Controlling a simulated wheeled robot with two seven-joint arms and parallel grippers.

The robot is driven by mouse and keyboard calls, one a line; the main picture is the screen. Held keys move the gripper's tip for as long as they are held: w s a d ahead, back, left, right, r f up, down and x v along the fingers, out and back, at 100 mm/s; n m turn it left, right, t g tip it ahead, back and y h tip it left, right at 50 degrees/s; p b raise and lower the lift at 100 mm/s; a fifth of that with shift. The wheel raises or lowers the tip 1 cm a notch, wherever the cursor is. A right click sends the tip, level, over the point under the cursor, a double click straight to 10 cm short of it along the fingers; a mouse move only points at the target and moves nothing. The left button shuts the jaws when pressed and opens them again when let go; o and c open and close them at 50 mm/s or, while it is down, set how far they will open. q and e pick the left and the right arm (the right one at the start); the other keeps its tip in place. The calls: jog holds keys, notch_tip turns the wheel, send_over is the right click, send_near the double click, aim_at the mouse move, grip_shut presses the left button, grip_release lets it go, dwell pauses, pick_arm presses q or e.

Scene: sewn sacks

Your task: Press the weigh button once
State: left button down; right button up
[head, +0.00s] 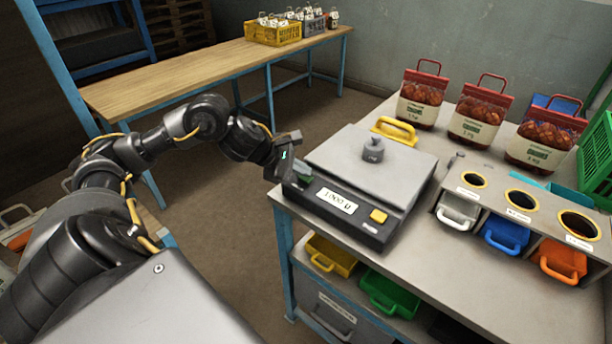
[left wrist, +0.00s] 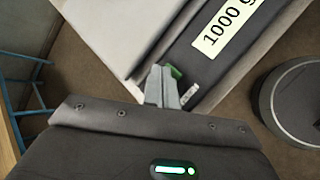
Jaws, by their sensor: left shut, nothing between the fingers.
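A green button (head: 303,179) is at the left end of the front panel, and a yellow button (head: 378,216) at the right end. Labels are too small to read. My left gripper (head: 299,170) is shut and empty at the green button. In the left wrist view its fingertips (left wrist: 162,72) partly cover the green button (left wrist: 175,72); I cannot tell whether they touch.
A yellow handle (head: 394,129) lies behind the scale. Red-topped sacks (head: 480,112) stand at the back. A holder (head: 520,205) with round openings and coloured scoops is to the right. Bins (head: 388,292) sit on the shelf below. Bare tabletop lies in front right.

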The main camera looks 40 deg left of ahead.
aim_at(302, 178)
pick_arm(q)
jog(key=shift+r+p, duration=0.3)
jog(key=shift+r, duration=0.35)
jog(key=shift+r+p, duration=1.8)
jog(key=shift+r, duration=0.8)
jog(key=shift+f, duration=0.1)
